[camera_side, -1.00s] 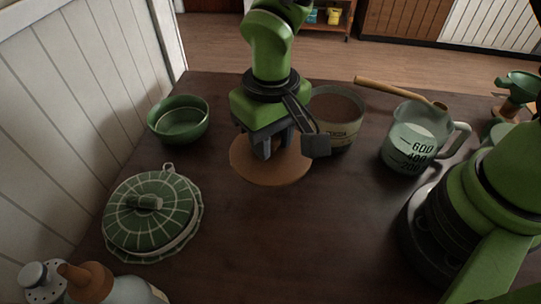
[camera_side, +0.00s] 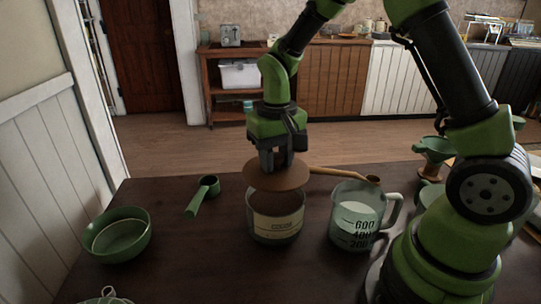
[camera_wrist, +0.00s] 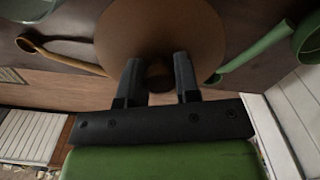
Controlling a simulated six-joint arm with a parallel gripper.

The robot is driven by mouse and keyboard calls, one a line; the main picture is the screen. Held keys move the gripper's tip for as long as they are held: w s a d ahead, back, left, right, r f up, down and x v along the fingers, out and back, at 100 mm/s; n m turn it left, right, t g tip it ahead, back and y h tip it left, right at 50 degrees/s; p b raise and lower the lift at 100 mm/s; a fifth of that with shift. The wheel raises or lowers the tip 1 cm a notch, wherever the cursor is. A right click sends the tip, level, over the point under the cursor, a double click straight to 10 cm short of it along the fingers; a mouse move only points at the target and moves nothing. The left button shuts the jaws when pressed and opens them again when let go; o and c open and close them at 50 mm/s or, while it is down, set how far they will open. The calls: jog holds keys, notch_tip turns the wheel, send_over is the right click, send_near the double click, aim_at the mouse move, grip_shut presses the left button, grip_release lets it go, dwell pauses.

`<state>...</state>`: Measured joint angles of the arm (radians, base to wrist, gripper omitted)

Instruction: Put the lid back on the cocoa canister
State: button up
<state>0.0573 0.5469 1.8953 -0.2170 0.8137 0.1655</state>
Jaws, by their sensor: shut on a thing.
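The cocoa canister (camera_side: 274,226) stands upright on the dark table in the side view, with a pale COCOA label and its top uncovered. My gripper (camera_side: 276,163) is shut on the knob of the round brown lid (camera_side: 277,178) and holds it roughly level above the canister, over the far part of its opening. The near part of the opening shows below the lid. In the wrist view the lid (camera_wrist: 160,28) fills the top middle, its knob (camera_wrist: 158,77) between my gripper's fingers (camera_wrist: 159,72). The canister is hidden there.
A glass measuring jug (camera_side: 356,222) stands close right of the canister, with a wooden spoon (camera_side: 345,174) behind. A green scoop (camera_side: 203,193) lies to the left, and a green bowl (camera_side: 117,236) is farther left. The table between bowl and canister is clear.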

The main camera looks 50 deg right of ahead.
aim_at(276, 170)
jog(key=shift+f, duration=2.3)
jog(key=shift+f, duration=0.2)
dwell(0.3)
jog(key=o, duration=1.5)
jog(key=shift+c, duration=0.2)
jog(key=shift+r, duration=0.1)
jog(key=shift+r, duration=3.45)
jog(key=shift+c, duration=0.2)
grip_shut()
